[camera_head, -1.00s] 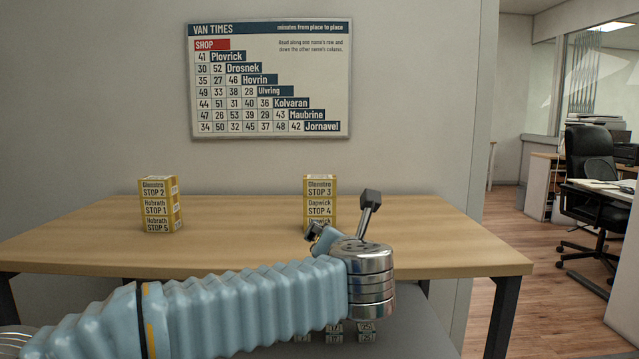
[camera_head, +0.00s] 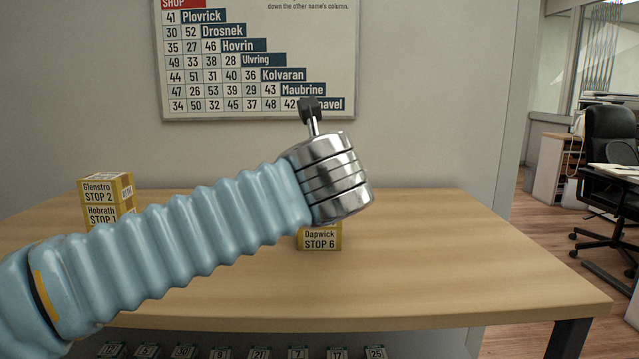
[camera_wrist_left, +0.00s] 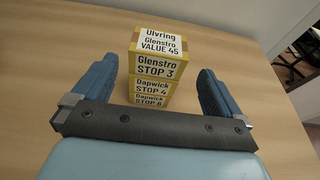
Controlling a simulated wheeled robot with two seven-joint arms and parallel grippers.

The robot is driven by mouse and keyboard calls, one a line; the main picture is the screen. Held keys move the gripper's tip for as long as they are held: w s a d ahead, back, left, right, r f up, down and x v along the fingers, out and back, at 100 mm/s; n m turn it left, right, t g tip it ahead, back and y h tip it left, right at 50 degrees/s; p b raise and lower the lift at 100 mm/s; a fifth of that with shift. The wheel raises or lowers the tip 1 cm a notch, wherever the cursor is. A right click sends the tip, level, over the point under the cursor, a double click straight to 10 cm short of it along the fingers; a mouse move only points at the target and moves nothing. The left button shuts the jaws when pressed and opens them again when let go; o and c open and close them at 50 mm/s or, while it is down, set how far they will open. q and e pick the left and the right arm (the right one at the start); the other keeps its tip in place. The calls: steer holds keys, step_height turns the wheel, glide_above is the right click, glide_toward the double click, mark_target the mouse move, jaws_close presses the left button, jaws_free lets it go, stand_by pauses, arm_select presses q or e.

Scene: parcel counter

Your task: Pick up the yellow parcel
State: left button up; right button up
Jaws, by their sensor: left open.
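Several yellow parcels stand in two stacks on the counter. The right stack shows in the left wrist view: a top parcel (camera_wrist_left: 156,68) marked Glenstro STOP 3, a middle parcel (camera_wrist_left: 151,87) marked Dapwick STOP 4, and a bottom one (camera_wrist_left: 149,101) marked Dapwick STOP 6. In the head view my arm hides most of it; the bottom parcel (camera_head: 320,243) shows. The left stack has a Glenstro STOP 2 parcel (camera_head: 98,193) above a Hobrath STOP 1 parcel (camera_head: 102,217). My left gripper (camera_wrist_left: 158,65) is open and empty, its blue fingers either side of the stack in view, apart from it.
The wooden counter (camera_head: 430,260) is clear to the right of the stacks. A van times board (camera_head: 258,60) hangs on the wall behind. Several small numbered labels (camera_head: 260,352) show below the counter's front edge. An office chair (camera_head: 608,150) stands beyond on the right.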

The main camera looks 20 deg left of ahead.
arm_select(q)
steer(key=p+x, duration=0.1)
steer(key=x, duration=0.9)
steer(key=shift+a+r, duration=0.15)
steer(key=shift+r, duration=0.05)
steer(key=c, duration=1)
